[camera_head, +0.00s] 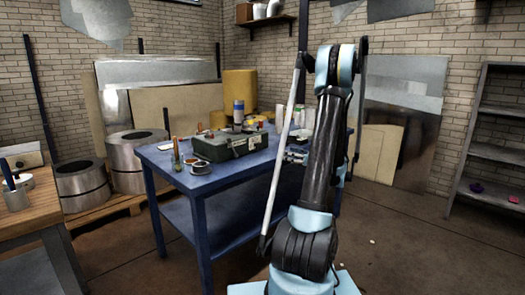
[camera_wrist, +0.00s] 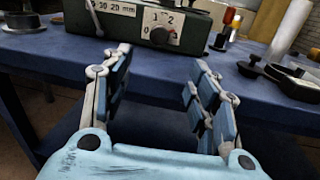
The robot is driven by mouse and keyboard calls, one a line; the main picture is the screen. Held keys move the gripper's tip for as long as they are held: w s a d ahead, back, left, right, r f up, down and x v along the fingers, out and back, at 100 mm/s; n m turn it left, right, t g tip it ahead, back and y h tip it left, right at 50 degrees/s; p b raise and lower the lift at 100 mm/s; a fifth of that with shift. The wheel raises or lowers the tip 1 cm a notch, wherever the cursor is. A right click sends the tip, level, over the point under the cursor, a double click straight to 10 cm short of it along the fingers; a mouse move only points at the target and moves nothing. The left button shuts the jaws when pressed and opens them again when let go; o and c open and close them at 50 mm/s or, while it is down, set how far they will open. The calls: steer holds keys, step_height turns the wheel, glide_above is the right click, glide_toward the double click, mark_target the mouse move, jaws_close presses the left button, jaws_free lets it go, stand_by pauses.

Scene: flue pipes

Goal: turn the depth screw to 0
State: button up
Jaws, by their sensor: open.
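In the wrist view, a dark green machine (camera_wrist: 222,42) stands on the blue table. Its front has a pale plate with numbers including 1 and 2. The machine also shows in the head view (camera_head: 230,146).
The blue table (camera_head: 215,180) carries bottles, small cups and tools around the machine. In the wrist view, dark pans (camera_wrist: 292,78) lie at the right and a red-capped bottle (camera_wrist: 224,28) stands beside the machine. A wooden bench (camera_head: 35,215) is at the left.

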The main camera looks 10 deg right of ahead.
mark_target(261, 147)
steer(key=x, duration=1.7)
steer(key=shift+a, duration=0.15)
steer(key=c, duration=1.1)
